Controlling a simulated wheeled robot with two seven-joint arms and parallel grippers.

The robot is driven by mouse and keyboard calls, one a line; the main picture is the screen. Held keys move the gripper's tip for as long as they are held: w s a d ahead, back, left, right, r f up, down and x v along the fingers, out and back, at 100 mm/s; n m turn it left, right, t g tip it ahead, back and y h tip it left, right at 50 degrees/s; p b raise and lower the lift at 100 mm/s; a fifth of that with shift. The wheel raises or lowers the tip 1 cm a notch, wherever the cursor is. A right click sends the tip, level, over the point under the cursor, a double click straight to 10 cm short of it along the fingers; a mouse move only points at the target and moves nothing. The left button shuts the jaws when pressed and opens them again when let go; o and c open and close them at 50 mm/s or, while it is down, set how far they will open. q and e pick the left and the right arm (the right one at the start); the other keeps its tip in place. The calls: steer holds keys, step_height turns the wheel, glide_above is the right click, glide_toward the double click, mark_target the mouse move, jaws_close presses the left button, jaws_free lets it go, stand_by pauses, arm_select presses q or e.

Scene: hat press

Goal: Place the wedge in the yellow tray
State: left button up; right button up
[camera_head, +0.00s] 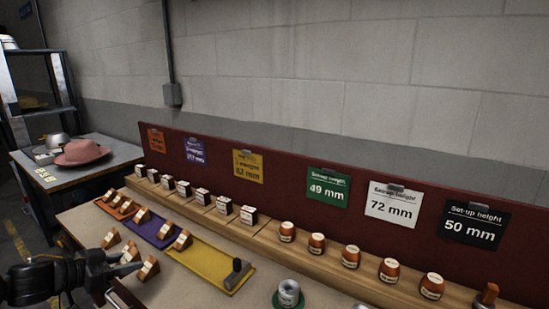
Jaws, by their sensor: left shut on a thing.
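The yellow tray (208,262) lies on the bench at lower centre, long and flat. A dark upright piece (236,272) stands at its right end. A brown wedge with a pale labelled face (183,240) sits at its far left end, by the purple tray. My left gripper (138,268) reaches in from the lower left and is shut on a wedge (149,268), left of the yellow tray and apart from it. The fingers are dark and small, so the exact grip is hard to see. My right gripper is not in view.
Two more loose wedges (130,251) (111,238) stand near my left gripper. A purple tray (156,229) and an orange tray (118,208) hold wedges. Labelled blocks line the wooden ledge (268,237) behind. A green-based round item (288,294) stands right of the yellow tray, whose middle is bare.

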arm_select(q)
steer(key=s+d+f+m+g+h, duration=0.1)
steer(key=s+d+m, duration=0.1)
steer(key=s+d, duration=0.4)
steer(key=s+d+f+m+g+h+p, duration=0.1)
steer(key=s+d+f+m+g+h, duration=0.1)
steer(key=s+d, duration=0.4)
steer(key=d, duration=0.4)
steer(key=shift+s, duration=0.4)
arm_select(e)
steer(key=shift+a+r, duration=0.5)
arm_select(q)
steer(key=shift+w+d+r, duration=0.35)
steer(key=shift+r, duration=0.1)
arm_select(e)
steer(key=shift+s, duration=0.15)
